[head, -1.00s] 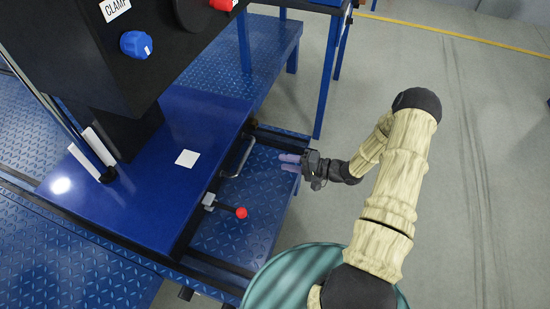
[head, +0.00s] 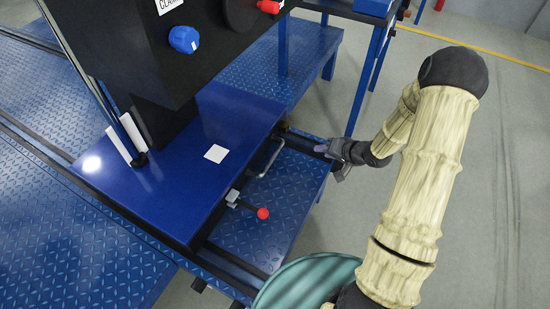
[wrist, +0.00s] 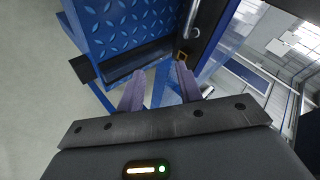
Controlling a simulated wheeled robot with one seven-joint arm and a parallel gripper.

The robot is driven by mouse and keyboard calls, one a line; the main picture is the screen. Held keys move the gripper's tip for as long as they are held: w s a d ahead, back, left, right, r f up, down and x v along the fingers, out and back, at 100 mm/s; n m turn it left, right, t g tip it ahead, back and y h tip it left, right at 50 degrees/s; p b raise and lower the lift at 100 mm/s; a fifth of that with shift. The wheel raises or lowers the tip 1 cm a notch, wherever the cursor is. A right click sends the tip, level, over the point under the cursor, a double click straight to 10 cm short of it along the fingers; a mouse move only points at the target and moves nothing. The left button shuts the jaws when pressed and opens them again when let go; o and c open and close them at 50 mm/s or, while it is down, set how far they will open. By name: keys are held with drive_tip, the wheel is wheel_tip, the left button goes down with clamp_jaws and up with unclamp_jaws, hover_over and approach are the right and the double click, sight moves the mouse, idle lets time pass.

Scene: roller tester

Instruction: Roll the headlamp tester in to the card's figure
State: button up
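The headlamp tester has a blue base (head: 140,200) and a black column (head: 160,60) with a label partly reading "CLAMP". A grey bar handle (head: 268,158) is on the base's right side; it also shows in the wrist view (wrist: 192,35). A lever with a red ball (head: 262,213) sticks out below the handle. A blank-looking white square (head: 216,153) lies on the base; no figure is readable. My gripper (head: 320,149) is right of the handle, apart from it. In the wrist view my gripper (wrist: 160,82) has its purple fingers apart, with nothing between them.
A blue knob (head: 184,39) and a red-tipped handle (head: 268,6) are on the column. Dark rails (head: 235,272) run beside blue tread plate (head: 270,195). A blue frame leg (head: 368,75) stands behind my gripper. Grey floor (head: 500,190) at right is clear.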

wheel_tip(320, 180, up, 6)
drive_tip(key=s+d+n+h, duration=0.1)
drive_tip(key=s+d+h, duration=0.1)
drive_tip(key=s+h, duration=0.15)
drive_tip(key=s+a+r+n+g+h, duration=0.1)
drive_tip(key=s+a+r+g, duration=0.1)
drive_tip(key=s+r, duration=0.3)
drive_tip(key=s+a+r+g+h, duration=0.1)
drive_tip(key=s+r, duration=0.4)
drive_tip(key=s, duration=0.7)
drive_tip(key=shift+s+a+n+g+h, duration=0.25)
drive_tip(key=shift+a+n+g+h, duration=0.15)
drive_tip(key=shift+a+g, duration=0.45)
drive_tip(key=shift+w+r, duration=0.1)
